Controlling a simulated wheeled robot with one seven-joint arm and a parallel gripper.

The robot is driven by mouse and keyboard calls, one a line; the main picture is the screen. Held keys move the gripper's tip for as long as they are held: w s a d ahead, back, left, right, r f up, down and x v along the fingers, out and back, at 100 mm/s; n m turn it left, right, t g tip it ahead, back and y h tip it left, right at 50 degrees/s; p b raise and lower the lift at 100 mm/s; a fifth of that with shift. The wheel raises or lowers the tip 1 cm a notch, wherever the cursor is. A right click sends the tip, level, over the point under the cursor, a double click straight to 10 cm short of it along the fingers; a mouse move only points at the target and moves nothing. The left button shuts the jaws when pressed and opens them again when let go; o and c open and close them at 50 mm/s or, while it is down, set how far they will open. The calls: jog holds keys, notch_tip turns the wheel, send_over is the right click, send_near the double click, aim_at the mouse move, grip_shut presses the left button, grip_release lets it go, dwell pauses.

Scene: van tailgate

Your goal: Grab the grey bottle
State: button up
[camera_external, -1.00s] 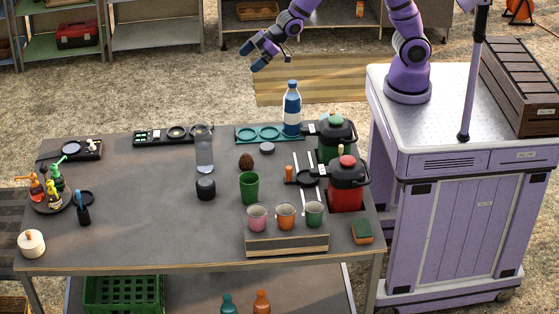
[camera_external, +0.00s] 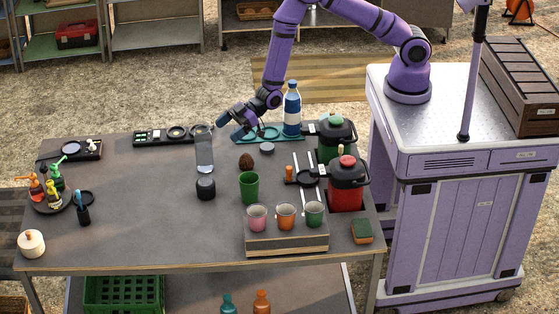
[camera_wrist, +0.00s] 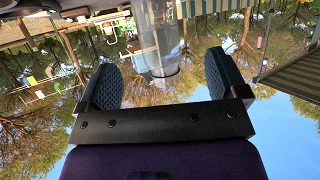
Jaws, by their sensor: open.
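The grey bottle (camera_external: 204,152) is a see-through grey cylinder, standing toward the back of the table, left of centre. My gripper (camera_external: 229,127) is open and empty, just right of the bottle's upper part in the external view. In the wrist view, the bottle (camera_wrist: 157,42) lies ahead of my open gripper (camera_wrist: 163,80), lined up with the gap between the two fingers. I cannot tell whether a finger touches it.
A blue bottle (camera_external: 292,112) stands on a teal tray (camera_external: 247,134) right of my gripper. A dark jar (camera_external: 206,188) stands in front of the grey bottle. A brown pine-cone-like object (camera_external: 246,162) and a green cup (camera_external: 249,187) are to the right.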

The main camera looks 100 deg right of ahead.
aim_at(205, 143)
jog(key=shift+w+r+x, duration=0.1)
jog(key=shift+x, duration=2.3)
jog(key=shift+w+r+x, duration=0.1)
jog(key=shift+x, duration=2.25)
jog(key=shift+d, duration=0.2)
jog(key=c, duration=1.2)
jog(key=shift+r, duration=0.25)
